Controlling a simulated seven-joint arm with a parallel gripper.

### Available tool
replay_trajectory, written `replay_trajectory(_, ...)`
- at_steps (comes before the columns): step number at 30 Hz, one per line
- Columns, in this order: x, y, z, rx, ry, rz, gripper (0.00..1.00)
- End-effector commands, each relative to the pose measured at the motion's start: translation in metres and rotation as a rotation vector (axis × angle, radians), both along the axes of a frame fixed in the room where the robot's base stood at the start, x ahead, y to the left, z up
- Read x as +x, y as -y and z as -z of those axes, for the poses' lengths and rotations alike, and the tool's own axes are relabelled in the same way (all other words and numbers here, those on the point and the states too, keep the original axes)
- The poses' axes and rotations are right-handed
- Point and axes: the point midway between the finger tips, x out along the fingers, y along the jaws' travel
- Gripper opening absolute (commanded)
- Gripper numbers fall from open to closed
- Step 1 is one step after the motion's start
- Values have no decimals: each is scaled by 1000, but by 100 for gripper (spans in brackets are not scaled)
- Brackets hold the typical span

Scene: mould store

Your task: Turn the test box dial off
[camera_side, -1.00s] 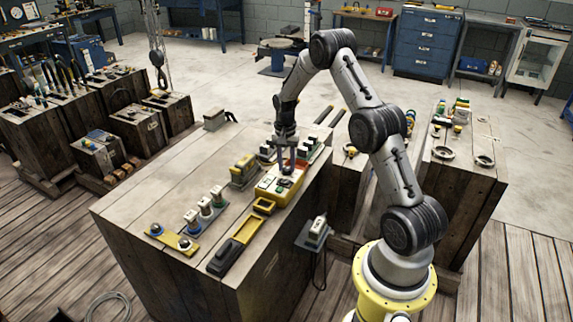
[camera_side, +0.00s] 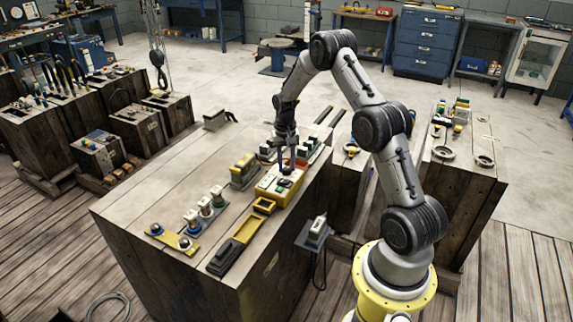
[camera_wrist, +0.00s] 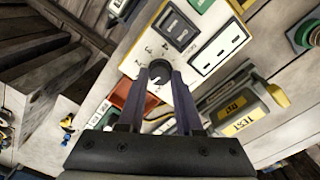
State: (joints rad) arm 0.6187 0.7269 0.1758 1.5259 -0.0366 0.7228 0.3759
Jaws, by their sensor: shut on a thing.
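The test box is a yellow box with a pale top panel (camera_wrist: 205,22). In the side view the yellow test box (camera_side: 268,187) sits near the right edge of the wooden bench top. Its dark round dial (camera_wrist: 158,82) shows between my fingertips in the wrist view, with small marks around it on the panel. My gripper (camera_wrist: 160,72) points down at the panel and is shut on the dial, one finger on each side. In the side view my gripper (camera_side: 287,170) stands over the box, where the dial is mostly hidden.
A yellow unit lettered TEST (camera_wrist: 238,118) lies close to my gripper in the wrist view. A yellow and black tray (camera_side: 240,240) lies in front of the box. Several insulator-like posts (camera_side: 205,207) stand to its left. The bench's back left is mostly clear.

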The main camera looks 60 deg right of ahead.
Motion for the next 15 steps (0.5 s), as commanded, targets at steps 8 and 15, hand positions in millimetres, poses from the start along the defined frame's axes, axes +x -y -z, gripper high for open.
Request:
replay_trajectory(8,0,0,-1,-1,1,-206,0)
replay_trajectory(15,1,0,-1,-2,2,-320,0)
